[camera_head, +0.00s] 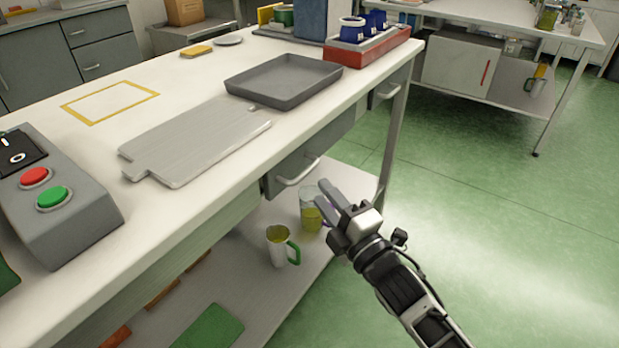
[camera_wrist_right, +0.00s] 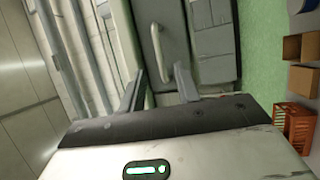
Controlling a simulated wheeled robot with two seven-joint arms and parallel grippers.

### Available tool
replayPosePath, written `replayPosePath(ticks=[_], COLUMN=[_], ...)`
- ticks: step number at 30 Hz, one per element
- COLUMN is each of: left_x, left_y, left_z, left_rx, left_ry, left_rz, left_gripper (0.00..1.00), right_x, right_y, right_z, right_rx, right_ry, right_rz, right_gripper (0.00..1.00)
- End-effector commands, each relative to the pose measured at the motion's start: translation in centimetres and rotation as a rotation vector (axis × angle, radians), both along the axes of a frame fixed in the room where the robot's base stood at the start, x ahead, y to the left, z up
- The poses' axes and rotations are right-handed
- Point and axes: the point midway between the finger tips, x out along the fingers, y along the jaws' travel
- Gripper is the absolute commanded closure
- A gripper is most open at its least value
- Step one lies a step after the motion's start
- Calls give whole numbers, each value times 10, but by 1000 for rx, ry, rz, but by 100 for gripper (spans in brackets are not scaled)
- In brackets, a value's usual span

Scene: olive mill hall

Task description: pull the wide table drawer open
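The wide drawer (camera_head: 318,146) has a grey front under the white tabletop's near right edge, with a pale bar handle (camera_head: 298,173). It looks shut. My right gripper (camera_head: 324,193) is open and empty, to the right of the handle and apart from it, pointing towards the drawer. In the right wrist view the two fingertips (camera_wrist_right: 159,78) stand apart, with a bar handle (camera_wrist_right: 157,48) on a grey front (camera_wrist_right: 172,25) beyond and roughly between them. My left gripper is not in view.
The table (camera_head: 95,77) bears a grey tray (camera_head: 284,80), a cutting board (camera_head: 200,140), a button box (camera_head: 60,200) and a red crate (camera_head: 366,54). A smaller handle (camera_head: 385,94) is farther along. A mug (camera_head: 279,246) stands on the lower shelf. Green floor at right is clear.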

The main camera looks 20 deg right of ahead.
Motion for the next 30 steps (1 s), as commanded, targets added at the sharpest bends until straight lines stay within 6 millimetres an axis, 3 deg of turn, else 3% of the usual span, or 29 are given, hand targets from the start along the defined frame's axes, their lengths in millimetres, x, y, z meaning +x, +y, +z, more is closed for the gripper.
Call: replayPosePath(ticks=[3,9,22,25,26,30], left_x=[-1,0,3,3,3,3], left_y=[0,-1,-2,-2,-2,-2], left_z=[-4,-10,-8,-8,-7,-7], left_rx=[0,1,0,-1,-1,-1], left_ry=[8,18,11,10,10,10], left_rz=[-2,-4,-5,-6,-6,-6], left_gripper=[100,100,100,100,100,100], right_x=[24,49,57,57,57,57], right_y=[7,14,16,16,16,16], right_z=[5,8,10,10,10,9], right_rx=[2,1,2,2,2,2], right_ry=[-3,-1,1,1,1,1], right_rz=[0,0,0,0,0,0], right_gripper=[68,68,68,95,100,100])
